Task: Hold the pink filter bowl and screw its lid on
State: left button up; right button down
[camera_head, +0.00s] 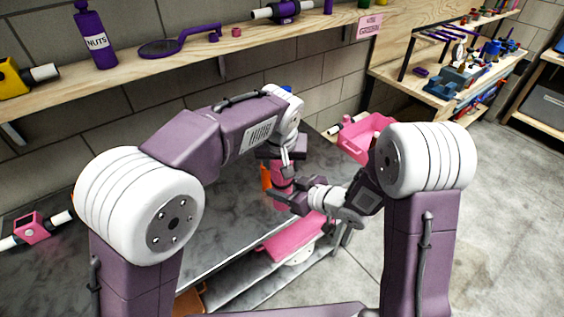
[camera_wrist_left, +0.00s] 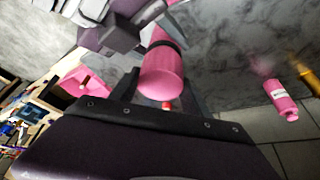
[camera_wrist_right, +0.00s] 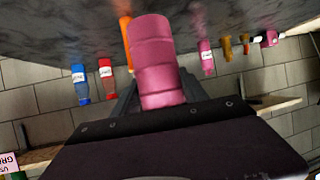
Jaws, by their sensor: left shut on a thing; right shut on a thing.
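The pink filter bowl (camera_head: 281,195) is a ribbed pink cylinder held upright at the bench edge. My right gripper (camera_head: 292,198) is shut on it from the right. The bowl also fills the middle of the right wrist view (camera_wrist_right: 154,60). My left gripper (camera_head: 284,168) is shut at the top end of the pink stack, just above the right one. In the left wrist view a rounded pink end, seemingly the lid (camera_wrist_left: 161,80), lies between its fingers, and the right gripper's dark finger crosses behind. The seam between lid and bowl is hidden.
A pink bin (camera_head: 362,138) stands at the right behind my right arm. A pink tray-like thing (camera_head: 295,237) lies lower, below the bench top. A blue bottle (camera_wrist_right: 81,84), a red bottle (camera_wrist_right: 106,78) and a pink bottle (camera_wrist_right: 206,57) stand on the bench.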

pick_arm(q)
jog(key=shift+f, duration=0.4)
jog(key=m+h, duration=0.1)
jog(key=m, duration=0.1)
jog(key=m+g+h, duration=0.1)
jog(key=m, duration=0.2)
jog(key=shift+a+m, duration=0.15)
jog(key=shift+m, duration=0.15)
jog(key=m+g+h, duration=0.1)
jog(key=m, duration=0.3)
jog(key=shift+w, duration=0.1)
jog(key=m+g, duration=0.1)
jog(key=m, duration=0.2)
jog(key=m+g+h, duration=0.1)
jog(key=m, duration=0.2)
jog(key=shift+w+f, duration=0.1)
jog(key=m+g, duration=0.2)
jog(key=m, duration=0.3)
jog(key=shift+m+g+y, duration=0.3)
jog(key=shift+m+g, duration=0.2)
jog(key=shift+m, duration=0.6)
jog(key=o, duration=1.5)
